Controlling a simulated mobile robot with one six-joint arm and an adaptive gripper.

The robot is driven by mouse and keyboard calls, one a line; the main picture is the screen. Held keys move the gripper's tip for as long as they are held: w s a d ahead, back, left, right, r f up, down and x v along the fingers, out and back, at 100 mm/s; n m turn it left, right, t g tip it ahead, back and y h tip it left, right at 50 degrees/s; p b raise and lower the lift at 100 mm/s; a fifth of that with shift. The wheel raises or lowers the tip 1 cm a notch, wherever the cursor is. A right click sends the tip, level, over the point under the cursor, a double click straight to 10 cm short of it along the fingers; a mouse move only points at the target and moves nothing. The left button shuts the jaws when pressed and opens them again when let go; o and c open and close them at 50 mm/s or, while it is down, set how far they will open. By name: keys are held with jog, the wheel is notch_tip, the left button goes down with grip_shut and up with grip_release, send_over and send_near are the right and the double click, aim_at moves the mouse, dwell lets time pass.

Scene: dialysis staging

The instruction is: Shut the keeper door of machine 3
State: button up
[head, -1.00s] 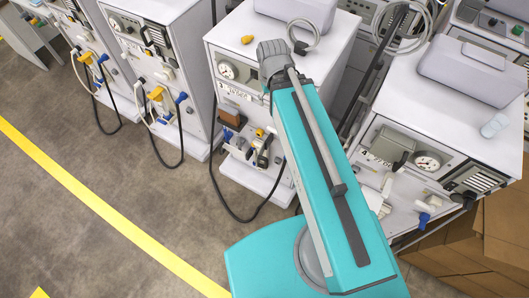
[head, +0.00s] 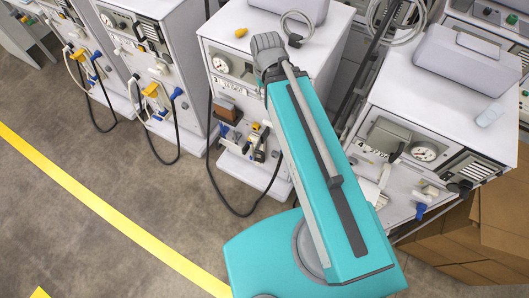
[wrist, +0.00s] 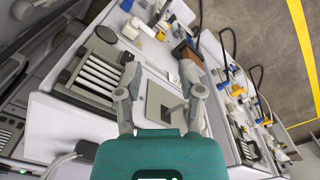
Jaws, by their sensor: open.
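Machine 3 (head: 222,84) is a white cabinet at the centre of the head view, with a round gauge and a small label bearing a 3. A pale grey square panel (wrist: 160,98) shows between the fingers and looks like the keeper door. I cannot tell whether it stands ajar or whether a finger touches it.
A slotted vent (wrist: 98,76) lies left of the panel. A brown block (head: 228,112), fittings and a black hose hang on machine 3's lower front. Machine 4 (head: 375,148) stands close on the right, cardboard boxes (head: 450,225) below it. Open floor (head: 110,180) lies left, with a yellow line.

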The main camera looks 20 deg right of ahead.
jog(key=shift+f+b, duration=0.35)
jog(key=shift+f, duration=0.1)
jog(key=shift+c, duration=1)
notch_tip(320, 180, down, 19)
jog(key=b, duration=1.9)
grip_shut()
jog(key=shift+r, duration=0.1)
